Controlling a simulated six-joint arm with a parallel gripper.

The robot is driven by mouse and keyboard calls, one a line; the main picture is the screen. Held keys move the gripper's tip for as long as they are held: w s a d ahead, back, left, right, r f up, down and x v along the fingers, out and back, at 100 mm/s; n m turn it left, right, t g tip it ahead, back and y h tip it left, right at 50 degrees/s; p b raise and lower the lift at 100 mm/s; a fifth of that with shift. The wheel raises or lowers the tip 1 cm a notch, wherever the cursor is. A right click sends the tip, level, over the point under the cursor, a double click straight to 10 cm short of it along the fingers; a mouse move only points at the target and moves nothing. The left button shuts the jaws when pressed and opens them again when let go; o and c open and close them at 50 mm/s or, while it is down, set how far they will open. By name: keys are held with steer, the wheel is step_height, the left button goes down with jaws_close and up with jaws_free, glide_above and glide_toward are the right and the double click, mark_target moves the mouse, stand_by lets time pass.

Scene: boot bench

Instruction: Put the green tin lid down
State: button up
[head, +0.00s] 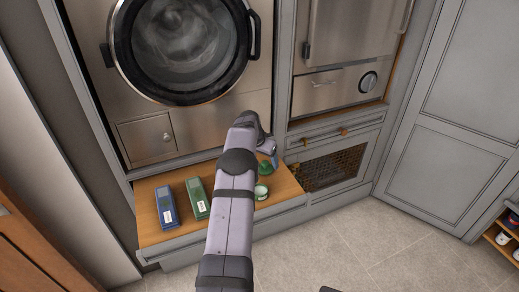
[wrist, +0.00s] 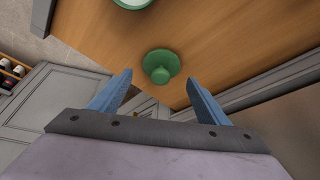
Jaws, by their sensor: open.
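The green tin lid (wrist: 161,65) is a round disc with a knob and lies on the wooden bench top in the wrist view. In the head view the lid (head: 266,168) shows partly beside my arm. My gripper (wrist: 157,82) is open, its two blue fingers apart with the lid in front of and between their tips. The fingers do not visibly touch the lid. A green tin with a pale inside (head: 261,192) stands near the lid. Its rim also shows at the top of the wrist view (wrist: 133,3).
A blue box (head: 166,205) and a green box (head: 198,198) lie on the wooden bench top (head: 150,230), left of my arm. A front-loading machine with a round door (head: 180,45) stands behind. A mesh-fronted compartment (head: 330,170) is to the right. Bare wood surrounds the lid.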

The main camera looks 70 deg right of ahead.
steer(key=b+v, duration=0.1)
steer(key=v, duration=0.8)
steer(key=shift+a+r+b, duration=0.15)
steer(key=shift+r+b, duration=0.1)
steer(key=shift+b, duration=0.05)
steer(key=shift+w, duration=0.15)
steer(key=w+a+r+n+t+y, duration=0.1)
steer(key=w+a+n, duration=0.2)
steer(key=w+a, duration=0.6)
steer(key=w+a+n+y, duration=0.1)
steer(key=w+a+n, duration=0.3)
steer(key=w+a, duration=0.5)
steer(key=a+n+y, duration=0.1)
steer(key=a+n, duration=0.4)
steer(key=a, duration=1.7)
steer(key=s+a+f+n, duration=0.2)
steer(key=s+a+n, duration=0.2)
steer(key=s+a, duration=0.3)
steer(key=s+a+f+n+y, duration=0.1)
steer(key=s+a+f+n, duration=0.1)
steer(key=s+a, duration=0.5)
steer(key=a+n, duration=0.1)
steer(key=a, duration=0.5)
steer(key=shift+s+a+n, duration=0.3)
steer(key=shift+a+n, duration=0.05)
steer(key=shift+n, duration=0.05)
